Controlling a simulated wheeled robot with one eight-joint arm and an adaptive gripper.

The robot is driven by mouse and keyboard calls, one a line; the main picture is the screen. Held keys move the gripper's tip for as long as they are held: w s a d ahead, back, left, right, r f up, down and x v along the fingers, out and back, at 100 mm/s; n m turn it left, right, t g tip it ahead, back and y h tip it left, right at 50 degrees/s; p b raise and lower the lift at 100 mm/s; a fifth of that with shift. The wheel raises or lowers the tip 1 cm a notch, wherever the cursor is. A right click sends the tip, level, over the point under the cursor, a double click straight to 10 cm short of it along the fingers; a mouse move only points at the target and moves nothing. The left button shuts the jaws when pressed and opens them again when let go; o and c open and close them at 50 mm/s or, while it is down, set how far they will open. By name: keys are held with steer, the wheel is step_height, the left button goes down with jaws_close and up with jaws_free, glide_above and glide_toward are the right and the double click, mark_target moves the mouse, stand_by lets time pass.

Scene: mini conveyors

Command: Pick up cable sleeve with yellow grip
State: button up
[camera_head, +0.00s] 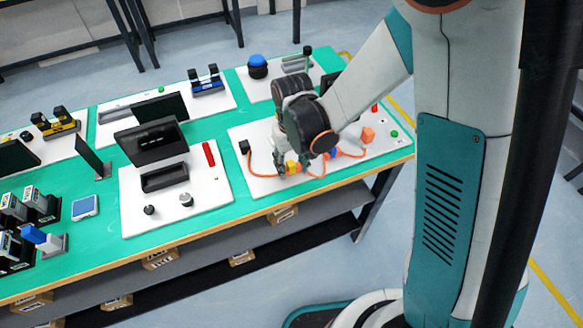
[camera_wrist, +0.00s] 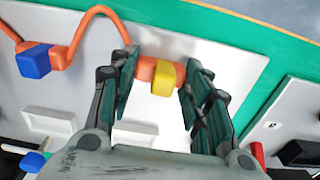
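The cable sleeve is an orange tube with a yellow block-shaped grip (camera_wrist: 165,79) on an orange cable; in the head view the yellow grip (camera_head: 292,167) shows just below my gripper. In the wrist view my gripper (camera_wrist: 162,88) is open, with one dark green finger on each side of the yellow grip. There are visible gaps between the grip and both fingers. The cable runs behind the left finger towards a blue grip (camera_wrist: 34,61). In the head view my gripper (camera_head: 284,160) is low over the white board, its fingertips partly hidden.
The green table's front edge lies close by.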

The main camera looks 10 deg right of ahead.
mark_target(292, 162)
steer(key=shift+r, duration=0.1)
stand_by(0.3)
step_height(292, 162, up, 20)
steer(key=p, duration=1.3)
steer(key=shift+p, duration=0.35)
steer(key=shift+w, duration=0.15)
steer(key=w+a+b, duration=0.1)
steer(key=w, duration=1.1)
steer(key=shift+a, duration=0.4)
steer(key=shift+f+b, duration=0.2)
steer(key=shift+b, duration=0.1)
steer(key=shift+f+b, duration=6.05)
steer(key=shift+f, duration=2.45)
